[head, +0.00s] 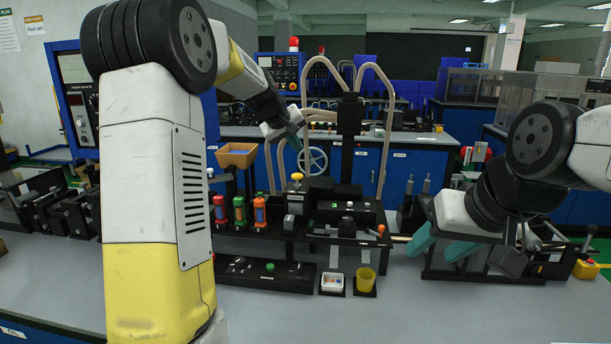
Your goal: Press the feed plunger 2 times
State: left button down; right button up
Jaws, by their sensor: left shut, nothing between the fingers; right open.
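A yellow knob (297,177), which looks like the feed plunger, tops a small grey and black unit (295,201) in the middle of the bench. It stands upright and nothing visibly touches it. My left gripper (296,139) is shut and empty, with its teal fingers above the knob and a visible gap between them. Depth between the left fingertips and the knob is hard to judge.
Red, green and orange cylinders (239,211) stand left of the knob, below an orange-brown tray (237,155). A yellow cup (365,280) and a white box (333,282) sit in front. A dark panel with a green button (270,267) lies nearby.

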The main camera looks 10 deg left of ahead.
aim_at(297, 174)
pick_arm(q)
jog(key=shift+a+r, duration=0.15)
jog(key=shift+r, duration=1.45)
jog(key=shift+f, duration=4.45)
jog(key=shift+f, duration=0.15)
jog(key=shift+f, duration=0.25)
jog(key=shift+f, duration=1.3)
jog(key=shift+r, duration=1.75)
